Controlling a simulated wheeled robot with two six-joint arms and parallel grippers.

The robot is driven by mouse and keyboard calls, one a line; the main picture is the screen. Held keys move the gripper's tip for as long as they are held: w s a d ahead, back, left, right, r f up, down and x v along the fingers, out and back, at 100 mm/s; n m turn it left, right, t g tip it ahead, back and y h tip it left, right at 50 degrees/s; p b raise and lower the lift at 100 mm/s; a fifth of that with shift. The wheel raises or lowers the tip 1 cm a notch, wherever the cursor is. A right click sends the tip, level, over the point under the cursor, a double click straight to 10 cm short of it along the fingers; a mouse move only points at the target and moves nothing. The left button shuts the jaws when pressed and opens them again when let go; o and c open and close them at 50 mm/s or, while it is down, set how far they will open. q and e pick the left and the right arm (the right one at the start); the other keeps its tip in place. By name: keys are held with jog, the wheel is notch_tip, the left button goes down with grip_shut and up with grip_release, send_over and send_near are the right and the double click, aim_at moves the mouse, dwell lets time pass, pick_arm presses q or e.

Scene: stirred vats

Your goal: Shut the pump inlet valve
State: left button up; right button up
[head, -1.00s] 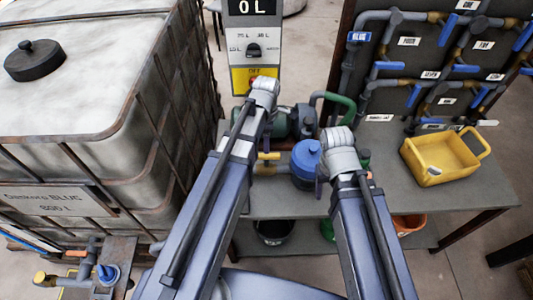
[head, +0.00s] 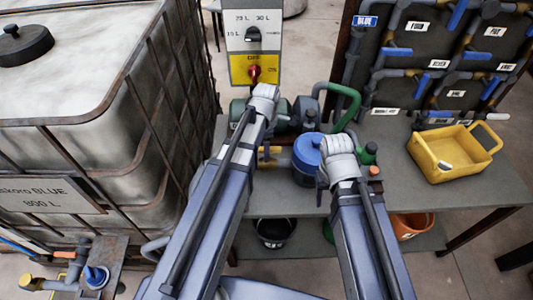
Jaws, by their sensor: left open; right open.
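A yellow valve handle (head: 270,152) shows beside the pump, on the table between my two arms. It is partly hidden by my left arm, and I cannot tell its exact setting or whether it is the inlet valve. The green pump (head: 240,110) stands at the back left of the table, partly behind my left arm. A blue-lidded pot (head: 307,153) stands to the right of the yellow handle. Both of my arms reach forward from the bottom of the head view to their grey joints. The jaws of both grippers are hidden from sight.
A caged white tank (head: 75,130) fills the left, with a blue-knobbed valve (head: 96,275) at its lower front. A switch box (head: 253,40) stands behind the pump. A yellow bin (head: 440,165) sits at the table's right. A pipe board (head: 420,60) stands at the back right.

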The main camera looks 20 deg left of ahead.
pick_arm(q)
jog(key=shift+f, duration=0.1)
grip_shut()
dwell(0.4)
